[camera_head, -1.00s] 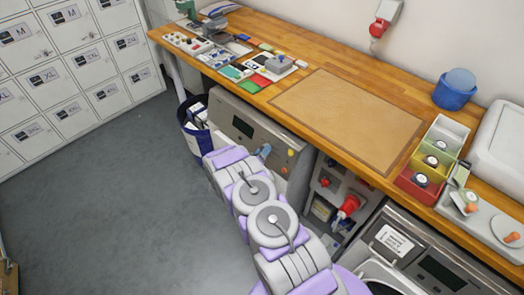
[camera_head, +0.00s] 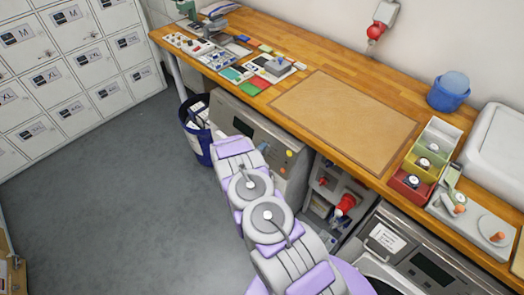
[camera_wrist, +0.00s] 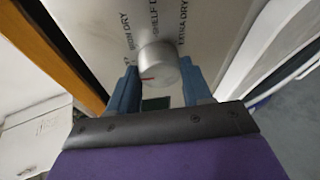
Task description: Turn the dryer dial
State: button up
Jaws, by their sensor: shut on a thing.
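The dryer dial (camera_wrist: 160,56) is a round silver-grey knob on the dryer's panel in the wrist view. A red mark on it lies toward its lower left. Printed words around it include IRON DRY, SHELF and EXTRA DRY. My gripper (camera_wrist: 158,72) is shut on the dial, with one blue finger on each side of it. In the head view the dryer (camera_head: 232,124) is the grey machine under the bench. My arm hides its front there, and the dial cannot be made out.
The wooden bench (camera_head: 320,73) overhangs the dryer. A blue bin (camera_head: 197,143) stands left of it. A panel with a red plug (camera_head: 346,203) and another machine (camera_head: 437,270) are to the right. White lockers line the left wall. Grey floor (camera_head: 120,205) is clear.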

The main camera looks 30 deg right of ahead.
jog(key=shift+a+n, duration=0.2)
jog(key=shift+n, duration=0.2)
jog(key=o, duration=1)
jog(key=shift+w+f, duration=0.1)
jog(key=shift+o, duration=0.2)
jog(key=shift+d, duration=0.1)
jog(key=p+v, duration=0.2)
jog(key=v, duration=1.5)
jog(key=shift+r, duration=0.3)
